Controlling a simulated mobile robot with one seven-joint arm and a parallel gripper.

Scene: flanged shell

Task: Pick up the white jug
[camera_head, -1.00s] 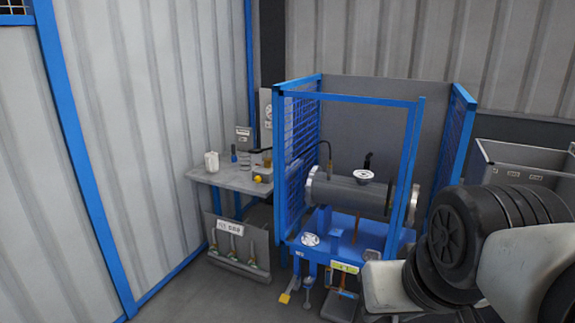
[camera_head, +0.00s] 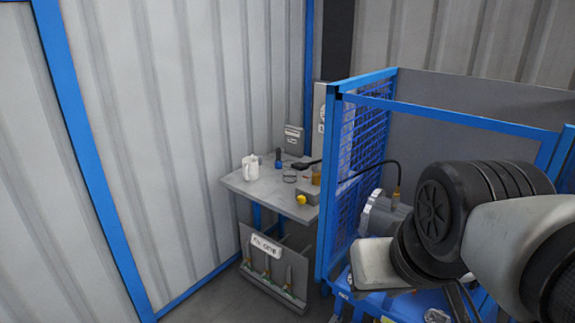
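The white jug (camera_head: 250,168) stands upright on the left part of a small grey table (camera_head: 247,188) against the corrugated wall. Its handle side faces right. My arm reaches in from the right edge of the view, well to the right of the jug and nearer to me. The end of the arm shows as a pale block beside black round joints, in front of the blue cage. The gripper's fingers cannot be made out, so whether it is open or shut does not show.
On the table, a blue bottle (camera_head: 278,159), an amber container (camera_head: 316,175) and a grey box with a yellow button (camera_head: 304,194) stand right of the jug. A blue mesh cage (camera_head: 362,137) rises right of the table.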

